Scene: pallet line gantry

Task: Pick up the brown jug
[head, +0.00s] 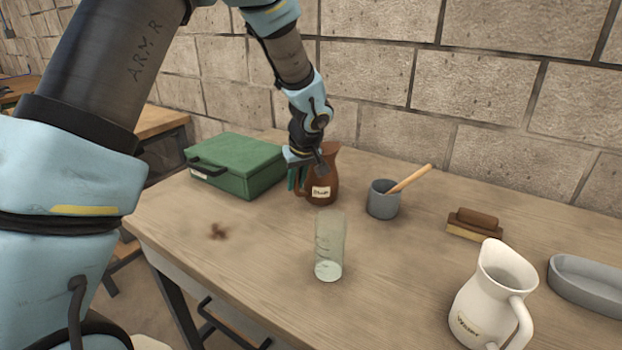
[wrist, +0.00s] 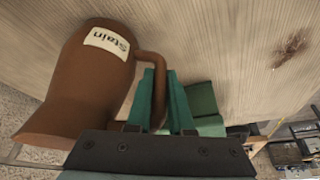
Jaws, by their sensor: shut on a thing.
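The brown jug (head: 322,188) stands on the wooden table, near the wall, with a white label on its front. In the wrist view the jug (wrist: 90,85) fills the left side, its label reading "Stain". Its handle runs down between the two green fingers of my gripper (wrist: 168,100). My gripper (head: 298,178) is shut on the jug's handle, at the jug's left side in the head view. I cannot tell any gap between the jug's base and the table. My gripper and wrist hide part of the jug's top.
A green case (head: 238,165) lies left of the jug. A clear glass (head: 329,246) stands in front. A grey cup (head: 382,203) with a wooden-handled tool, a brush (head: 474,224), a white jug (head: 480,300) and a grey tray (head: 590,284) are to the right.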

